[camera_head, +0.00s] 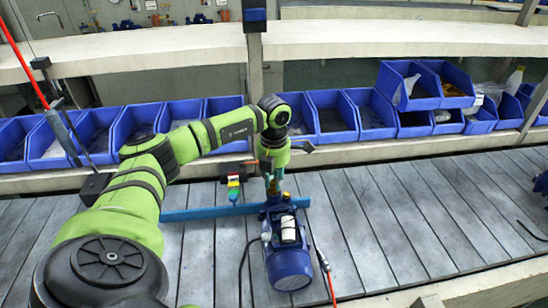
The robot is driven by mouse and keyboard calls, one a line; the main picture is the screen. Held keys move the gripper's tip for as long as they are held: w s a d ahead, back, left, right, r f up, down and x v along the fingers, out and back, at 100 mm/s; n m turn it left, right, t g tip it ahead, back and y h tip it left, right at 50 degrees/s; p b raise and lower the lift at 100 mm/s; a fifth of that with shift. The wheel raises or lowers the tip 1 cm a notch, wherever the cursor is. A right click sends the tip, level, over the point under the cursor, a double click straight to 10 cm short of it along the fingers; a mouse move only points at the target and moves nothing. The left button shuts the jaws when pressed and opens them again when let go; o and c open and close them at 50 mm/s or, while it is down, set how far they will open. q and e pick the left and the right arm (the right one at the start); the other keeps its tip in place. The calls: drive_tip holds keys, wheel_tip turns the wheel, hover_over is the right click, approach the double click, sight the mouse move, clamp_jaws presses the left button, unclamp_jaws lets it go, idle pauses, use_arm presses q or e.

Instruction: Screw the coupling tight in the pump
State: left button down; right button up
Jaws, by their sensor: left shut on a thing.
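A blue pump (289,262) sits on the grey slatted line, its rounded motor end toward me. My green left arm reaches in from the left and bends down over the pump's far end. My left gripper (273,186) points down there and is shut on a small part that I take to be the coupling. The fingers and the small scale hide most of the coupling. I cannot tell how deep it sits in the pump. My right gripper is not in view.
A blue bar (205,213) lies across the line left of the pump. A small red, yellow and green block (233,188) stands behind it. Blue bins (331,118) line the back. The slats further right (420,215) are clear.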

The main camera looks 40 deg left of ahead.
use_arm(q)
drive_tip(key=shift+m+b, duration=0.4)
drive_tip(key=shift+m, duration=1.3)
drive_tip(key=shift+f+m+b, duration=0.1)
drive_tip(key=shift+m+b, duration=0.2)
drive_tip(key=shift+m, duration=1.4)
drive_tip(key=m+b, duration=0.1)
drive_tip(key=m, duration=0.2)
